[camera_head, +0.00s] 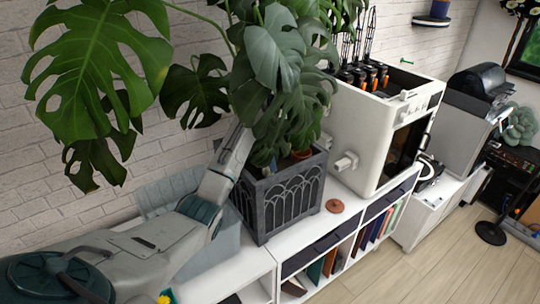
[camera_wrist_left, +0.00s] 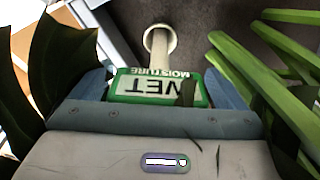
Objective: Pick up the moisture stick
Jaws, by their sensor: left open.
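The moisture stick (camera_wrist_left: 158,86) shows in the left wrist view, with a green-edged head reading "WET" and "MOISTURE". A pale shaft (camera_wrist_left: 160,48) runs from it to a cream ring against dark soil. My left gripper (camera_wrist_left: 159,80) is open, with one blue-grey finger on each side of the head. I cannot tell whether the fingers touch it. In the head view my left arm reaches up to the grey planter (camera_head: 284,203), where the leaves hide the gripper and the stick. My right gripper is not in view.
Large monstera leaves (camera_head: 98,62) hang over the planter and around my arm. Green stems (camera_wrist_left: 250,75) crowd the gripper's right side. A white machine (camera_head: 365,130) stands beside the planter on the white shelf unit (camera_head: 345,215). A small terracotta disc (camera_head: 335,206) lies in front.

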